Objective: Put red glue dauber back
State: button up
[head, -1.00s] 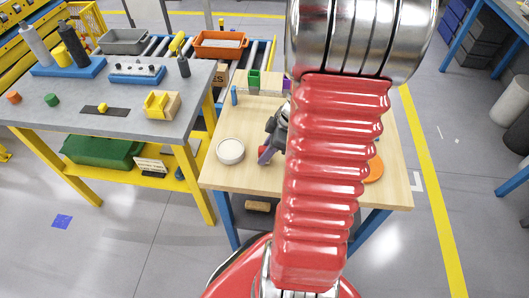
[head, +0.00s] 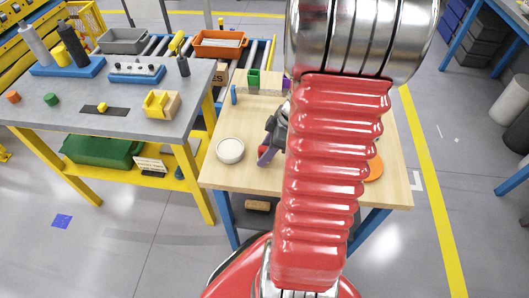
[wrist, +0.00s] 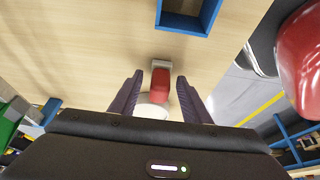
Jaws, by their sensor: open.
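A red piece with a pale grey end, which looks like the red glue dauber (wrist: 160,84), shows between my fingers in the wrist view. My gripper (wrist: 159,77) is open, with one purple finger on each side of the red piece and a gap visible on both sides. Whether the piece stands or lies, I cannot tell. In the head view my gripper (head: 268,145) is low over the wooden table, partly hidden by my red arm, and the dauber is hidden. A blue-walled square tray (wrist: 185,27) lies just beyond the red piece in the wrist view.
A round white dish (head: 230,150) stands on the wooden table (head: 222,174) left of my gripper. An orange disc (head: 375,169) lies right of my arm. A green holder (head: 254,79) and a small blue item (head: 234,95) are toward the back. A grey workbench (head: 60,123) stands left.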

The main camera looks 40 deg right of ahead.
jog(key=v, duration=1.1)
jog(key=shift+r, duration=0.4)
jog(key=shift+s+d, duration=0.1)
jog(key=a+r+m+t+h, duration=0.1)
jog(key=a+r+m, duration=0.2)
jog(key=a, duration=1)
jog(key=a+r+m+t+h, duration=0.1)
jog(key=a+r+m, duration=0.3)
jog(key=a+r, duration=0.4)
jog(key=a, duration=0.5)
jog(key=shift+a+m+h, duration=0.3)
jog(key=shift+a+h, duration=0.05)
jog(key=shift+h, duration=0.05)
